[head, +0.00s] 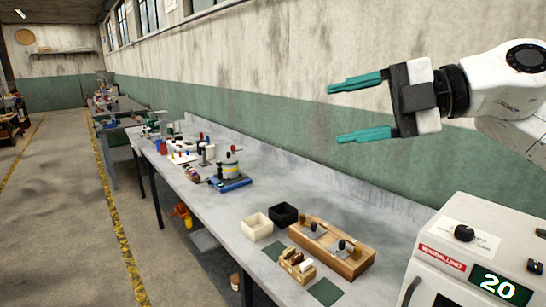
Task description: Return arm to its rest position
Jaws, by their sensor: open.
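My gripper (335,113) is raised in the air at the upper right, in front of the wall. Its two teal fingers point left and are spread wide apart. Nothing is between them. My white arm reaches in from the right edge, and the gripper is well above the grey bench (215,221), touching nothing.
On the bench are a wooden block rack (350,267), a small wooden holder (297,268), a white box (257,227), a black box (283,214) and a blue-based device (230,183). A white machine (450,262) showing "20" stands front right. The floor at left is clear.

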